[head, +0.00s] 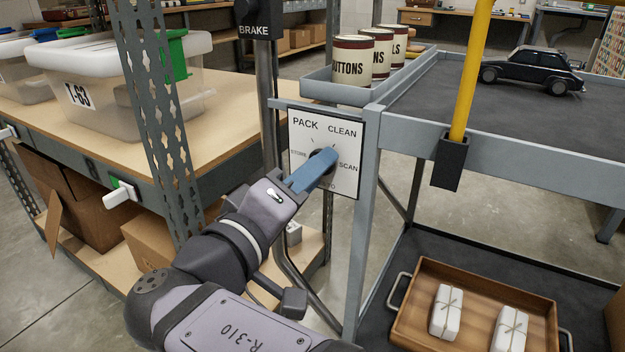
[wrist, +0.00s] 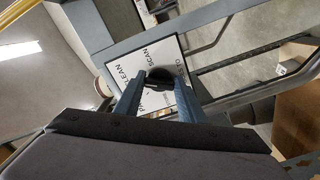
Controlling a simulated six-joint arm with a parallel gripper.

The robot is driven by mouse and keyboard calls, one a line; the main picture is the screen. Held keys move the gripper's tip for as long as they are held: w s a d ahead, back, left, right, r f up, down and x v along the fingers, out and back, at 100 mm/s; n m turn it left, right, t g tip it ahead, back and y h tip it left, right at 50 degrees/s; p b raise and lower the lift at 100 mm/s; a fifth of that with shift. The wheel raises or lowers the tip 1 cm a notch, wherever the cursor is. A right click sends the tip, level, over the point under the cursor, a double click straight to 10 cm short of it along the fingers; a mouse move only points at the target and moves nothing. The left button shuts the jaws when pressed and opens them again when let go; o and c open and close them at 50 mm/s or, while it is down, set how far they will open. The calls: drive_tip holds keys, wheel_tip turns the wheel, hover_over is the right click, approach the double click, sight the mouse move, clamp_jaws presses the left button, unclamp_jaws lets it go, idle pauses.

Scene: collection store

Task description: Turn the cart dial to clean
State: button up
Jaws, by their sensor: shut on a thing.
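The cart dial is a black knob (wrist: 160,77) on a white square plate (head: 349,180) at the cart's near left corner. The plate reads PACK at upper left, CLEAN at upper right, SCAN at right and STORE at left; the lower label is partly hidden. My gripper (head: 322,160) reaches up to the plate, its blue fingers shut on the knob. In the wrist view the two fingers (wrist: 158,92) stand on either side of the knob. The fingers hide much of the knob, and I cannot tell which label it points to.
A yellow pole (head: 472,70) in a black holder rises right of the plate. A grey tray (head: 325,88) with three labelled tins is just above it. A black toy car (head: 532,70) stands on the cart top. A wooden tray (head: 408,338) with white parcels lies on the lower shelf.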

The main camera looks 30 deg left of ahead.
drive_tip(key=o, duration=1)
drive_tip(key=shift+o, duration=0.2)
drive_tip(key=s+p, duration=0.2)
drive_tip(key=s, duration=0.5)
drive_tip(key=shift+s, duration=0.2)
